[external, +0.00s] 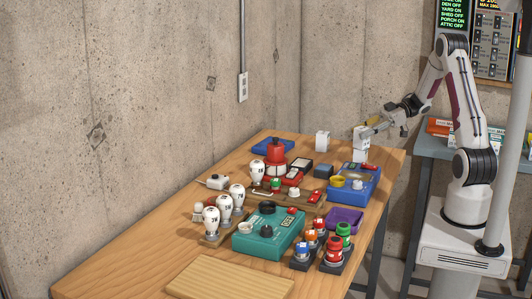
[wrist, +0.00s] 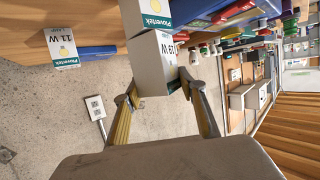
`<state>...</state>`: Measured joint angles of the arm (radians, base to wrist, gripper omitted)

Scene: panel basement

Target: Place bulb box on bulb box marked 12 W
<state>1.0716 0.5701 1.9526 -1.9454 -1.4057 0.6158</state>
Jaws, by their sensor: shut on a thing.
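My gripper (external: 366,130) is shut on a white and teal bulb box (wrist: 149,65), near the right edge of the table in the external view. The held box's wattage number is hard to read at this angle. Another white and teal bulb box (wrist: 145,15) is right beyond it in the wrist view; its wattage is not visible. In the external view this box (external: 360,151) stands on the table directly below my gripper. I cannot tell whether the two boxes touch. A separate bulb box marked 11 W (wrist: 61,44) stands apart; it also shows in the external view (external: 322,141).
A blue case (external: 355,184) stands close in front of the boxes. The table (external: 130,265) also holds a red lantern-like item (external: 276,155), several white bulbs (external: 237,195), a teal case (external: 268,236), coloured jars and a slatted board (external: 230,279). The table's right edge is near.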

